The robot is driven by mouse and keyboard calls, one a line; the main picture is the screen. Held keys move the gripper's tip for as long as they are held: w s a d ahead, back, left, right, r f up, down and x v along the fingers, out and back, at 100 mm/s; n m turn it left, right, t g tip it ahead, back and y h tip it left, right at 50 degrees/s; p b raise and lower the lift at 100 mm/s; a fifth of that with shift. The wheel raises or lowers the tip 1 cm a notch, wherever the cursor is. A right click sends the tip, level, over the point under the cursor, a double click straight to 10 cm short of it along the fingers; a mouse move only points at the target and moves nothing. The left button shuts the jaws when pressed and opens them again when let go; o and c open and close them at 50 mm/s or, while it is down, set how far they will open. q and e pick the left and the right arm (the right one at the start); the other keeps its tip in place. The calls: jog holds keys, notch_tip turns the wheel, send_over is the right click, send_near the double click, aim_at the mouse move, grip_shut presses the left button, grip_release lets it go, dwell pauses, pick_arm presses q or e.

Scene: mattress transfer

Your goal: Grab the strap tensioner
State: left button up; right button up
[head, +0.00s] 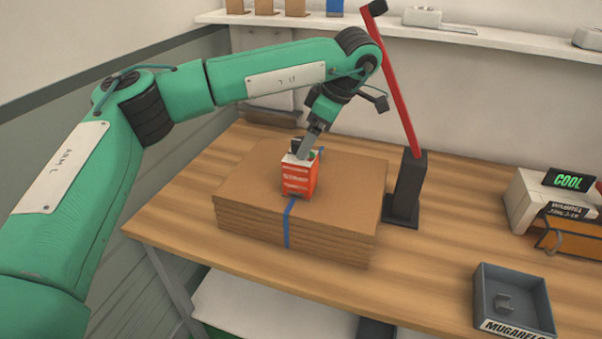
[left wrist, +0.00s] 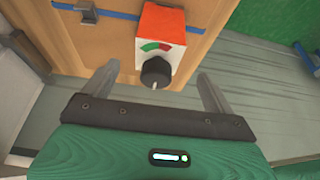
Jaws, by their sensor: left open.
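The strap tensioner (head: 298,178), a red-orange box with white lettering, stands on top of a stack of flat brown cardboard (head: 240,195). A blue strap (head: 287,225) runs down the front of the stack. My left gripper (head: 308,146) is directly above the tensioner, pointing down. In the left wrist view, the tensioner (left wrist: 162,25) shows a white face with a red-green dial and a black knob. The left gripper (left wrist: 158,72) is open there, with one finger on each side of the knob and visible gaps. My right gripper is in neither view.
A black post with a long red lever (head: 402,100) stands just right of the stack. A grey tray (head: 512,290) lies at the front right of the wooden table (head: 440,250). A label device (head: 545,205) stands at the right. A white shelf (head: 500,40) runs along the wall.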

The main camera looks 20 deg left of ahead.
aim_at(301, 174)
pick_arm(q)
jog(key=shift+x, duration=0.85)
jog(key=shift+s+a+f, duration=0.1)
jog(key=shift+a+f, duration=0.2)
jog(key=shift+f, duration=0.3)
jog(key=x, duration=0.1)
jog(key=p+x, duration=0.1)
jog(key=x, duration=0.1)
jog(key=shift+w+a+f, duration=0.1)
jog(key=shift+w+f, duration=0.1)
jog(key=shift+w, duration=0.1)
jog(key=shift+a+f, duration=0.2)
jog(key=shift+f, duration=0.35)
jog(key=c, duration=1.6)
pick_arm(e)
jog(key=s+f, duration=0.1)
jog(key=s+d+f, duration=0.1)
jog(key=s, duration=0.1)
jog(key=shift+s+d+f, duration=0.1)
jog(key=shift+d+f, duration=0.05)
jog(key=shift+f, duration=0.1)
